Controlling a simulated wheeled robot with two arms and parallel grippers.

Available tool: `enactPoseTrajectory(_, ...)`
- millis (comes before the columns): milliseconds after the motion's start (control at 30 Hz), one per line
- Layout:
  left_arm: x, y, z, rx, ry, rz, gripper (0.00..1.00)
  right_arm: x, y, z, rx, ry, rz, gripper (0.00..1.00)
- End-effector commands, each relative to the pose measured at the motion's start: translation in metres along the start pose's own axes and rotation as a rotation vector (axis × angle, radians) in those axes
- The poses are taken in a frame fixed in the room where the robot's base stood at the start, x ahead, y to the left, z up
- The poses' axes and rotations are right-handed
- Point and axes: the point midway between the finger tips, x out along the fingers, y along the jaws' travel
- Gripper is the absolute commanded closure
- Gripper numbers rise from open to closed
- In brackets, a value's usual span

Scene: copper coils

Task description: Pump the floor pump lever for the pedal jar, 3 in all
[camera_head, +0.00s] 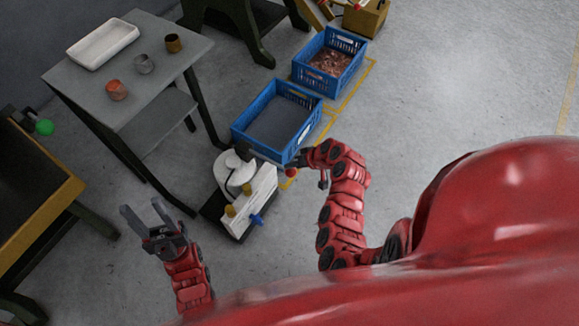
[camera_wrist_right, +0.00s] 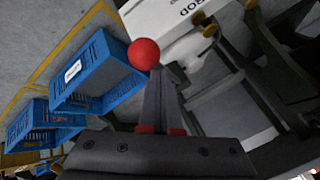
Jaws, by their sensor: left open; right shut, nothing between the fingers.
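A white machine (camera_head: 262,188) with brass knobs and a blue knob stands on a dark base on the floor; it also shows in the right wrist view (camera_wrist_right: 172,14), with lettering on it. A red ball (camera_head: 291,172), which looks like a lever's knob, is at its right; it also shows in the right wrist view (camera_wrist_right: 143,53). Its rod is not clear. My right gripper (camera_head: 302,160) is shut and empty, its tips (camera_wrist_right: 160,72) close beside the ball; contact cannot be told. My left gripper (camera_head: 143,212) is open and empty, left of the machine. I cannot single out the pedal jar.
A blue crate (camera_head: 237,129) with a grey inside stands just behind the machine. Another blue crate (camera_head: 359,49) holds copper-coloured pieces. A grey table (camera_head: 165,72) carries a white tray (camera_head: 76,54) and small pots. Open floor lies to the right.

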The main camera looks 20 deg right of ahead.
Motion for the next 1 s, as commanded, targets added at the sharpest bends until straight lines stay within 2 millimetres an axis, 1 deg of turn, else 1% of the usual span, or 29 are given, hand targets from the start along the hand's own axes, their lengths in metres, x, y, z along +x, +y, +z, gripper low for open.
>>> enactPoseTrajectory(1000, -0.0104, 0.0005, 0.0018, 0.0, 0.0, 0.0, 0.5, 0.0097, 0.0059, 0.0073, 0.0, -0.002, -0.002, 1.0)
